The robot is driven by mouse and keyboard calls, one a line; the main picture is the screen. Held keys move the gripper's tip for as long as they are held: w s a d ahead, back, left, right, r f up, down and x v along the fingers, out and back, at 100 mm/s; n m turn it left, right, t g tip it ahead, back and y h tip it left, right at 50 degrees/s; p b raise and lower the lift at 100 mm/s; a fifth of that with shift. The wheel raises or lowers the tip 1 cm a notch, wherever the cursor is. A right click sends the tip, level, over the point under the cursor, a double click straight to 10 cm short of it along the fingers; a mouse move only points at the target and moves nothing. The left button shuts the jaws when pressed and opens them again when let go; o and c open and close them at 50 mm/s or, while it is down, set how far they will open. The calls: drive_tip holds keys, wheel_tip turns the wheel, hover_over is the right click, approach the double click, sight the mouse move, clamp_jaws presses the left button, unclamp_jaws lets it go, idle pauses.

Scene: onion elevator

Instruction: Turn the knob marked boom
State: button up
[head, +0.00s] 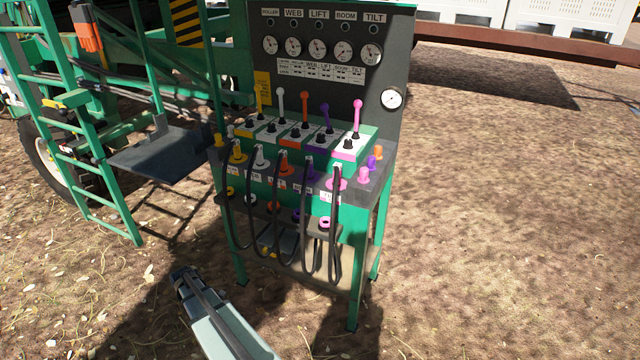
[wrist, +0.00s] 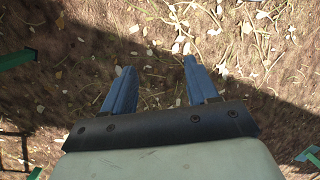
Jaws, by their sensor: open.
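The control stand has a dark upright panel (head: 385,70) with labels along its top, including BOOM (head: 345,16), fourth from the left. A small round dark knob or fitting (head: 345,28) sits under that label, and a gauge (head: 343,51) below it. On the console, a purple lever (head: 326,116) stands fourth in the row, with a small black knob (head: 321,134) at its base. My gripper (head: 184,280) is low at the front left of the stand, apart from it. In the wrist view my gripper (wrist: 158,70) is open and empty above bare ground.
Other levers in yellow, white, orange and pink (head: 357,112) flank the purple one. Black hoses (head: 337,240) hang in loops at the stand's front. A green ladder (head: 75,130) and dark platform (head: 165,155) are at left. Open ground (head: 510,220) lies to the right.

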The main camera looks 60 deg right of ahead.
drive_tip(key=w+d+r+n+t+h, duration=0.1)
drive_tip(key=w+d+r, duration=0.2)
drive_tip(key=d+r, duration=0.5)
drive_tip(key=w+d+r+n, duration=0.2)
drive_tip(key=d+r, duration=0.3)
drive_tip(key=d, duration=0.6)
drive_tip(key=n+t+h, duration=0.1)
drive_tip(key=n+h, duration=0.3)
drive_tip(key=n, duration=0.3)
approach(321, 135)
drive_tip(key=x, duration=0.9)
drive_tip(key=shift+w+d, duration=0.1)
drive_tip(key=shift+d, duration=0.05)
drive_tip(key=shift+c, duration=0.4)
drive_tip(key=c, duration=1)
drive_tip(key=shift+m, duration=0.3)
